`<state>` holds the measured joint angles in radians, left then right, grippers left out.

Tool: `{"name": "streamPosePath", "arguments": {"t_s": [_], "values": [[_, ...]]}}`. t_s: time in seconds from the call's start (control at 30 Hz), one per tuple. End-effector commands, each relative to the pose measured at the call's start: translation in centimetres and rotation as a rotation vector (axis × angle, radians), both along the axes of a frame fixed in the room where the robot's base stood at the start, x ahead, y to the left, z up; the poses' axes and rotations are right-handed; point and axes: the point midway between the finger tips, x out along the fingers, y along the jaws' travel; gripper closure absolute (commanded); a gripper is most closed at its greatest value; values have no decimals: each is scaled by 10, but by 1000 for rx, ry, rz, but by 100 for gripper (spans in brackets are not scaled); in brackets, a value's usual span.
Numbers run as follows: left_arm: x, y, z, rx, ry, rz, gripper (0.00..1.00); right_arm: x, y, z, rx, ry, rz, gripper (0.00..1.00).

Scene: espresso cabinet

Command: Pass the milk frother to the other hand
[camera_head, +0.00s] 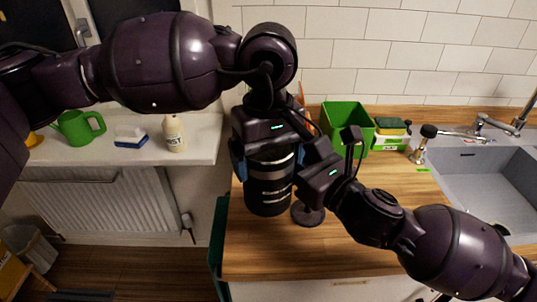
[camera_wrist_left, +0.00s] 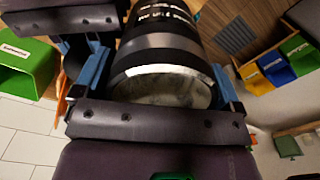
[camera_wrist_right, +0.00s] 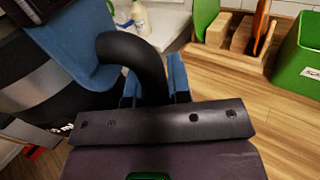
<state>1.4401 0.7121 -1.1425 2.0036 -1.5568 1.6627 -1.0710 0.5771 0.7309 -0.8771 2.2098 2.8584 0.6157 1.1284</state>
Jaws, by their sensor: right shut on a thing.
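The milk frother (camera_head: 268,190) is a black cylinder with silver bands, upright at the left end of the wooden counter. I cannot tell whether it touches the counter. My left gripper (camera_head: 268,158) comes from above with its blue fingers on either side of the body, apart from it by a small gap. The left wrist view shows the frother (camera_wrist_left: 160,60) between these fingers. My right gripper (camera_wrist_right: 155,88) is shut on the frother's curved black handle (camera_wrist_right: 135,50). The handle is mostly hidden in the head view.
A dark round disc (camera_head: 308,213) lies just right of the frother. A green bin (camera_head: 345,122), a sponge box (camera_head: 390,135) and the sink (camera_head: 490,180) lie further right and back. The sill at left holds a green watering can (camera_head: 78,127) and a bottle (camera_head: 174,135).

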Motion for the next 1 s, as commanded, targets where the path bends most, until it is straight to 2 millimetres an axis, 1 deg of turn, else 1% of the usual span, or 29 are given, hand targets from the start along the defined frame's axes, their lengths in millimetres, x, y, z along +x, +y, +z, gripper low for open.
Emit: {"name": "streamPosePath", "arguments": {"t_s": [0.03, 0.2, 0.23, 0.27, 0.4, 0.43, 0.77, 0.87, 1.0], "values": [[0, 0, 0, -2, -1, 0, 20, 0, 1, 1, 1, -2, 2, 100], [0, -1, 1, -3, -1, -1, 46, -1, 1, 1, 2, -2, 3, 100], [0, -1, 1, -3, -1, -1, 50, -1, 1, 1, 2, -2, 4, 100], [0, -1, 1, -4, -2, -1, 50, -1, 1, 1, 2, -2, 4, 77], [0, -1, 1, -4, -2, -1, 50, -1, 1, 1, 1, -2, 3, 56], [0, -1, 1, -4, -2, -1, 50, -1, 1, 1, 1, -2, 3, 52], [1, -1, 2, -5, -4, 0, 50, -4, -1, 0, 1, 0, 5, 52], [1, -1, 2, -5, -4, 0, 50, -11, -8, -1, 1, 1, 4, 52], [1, -1, 2, -4, -5, 1, 50, -29, -23, -1, -1, 2, 3, 52]]}}
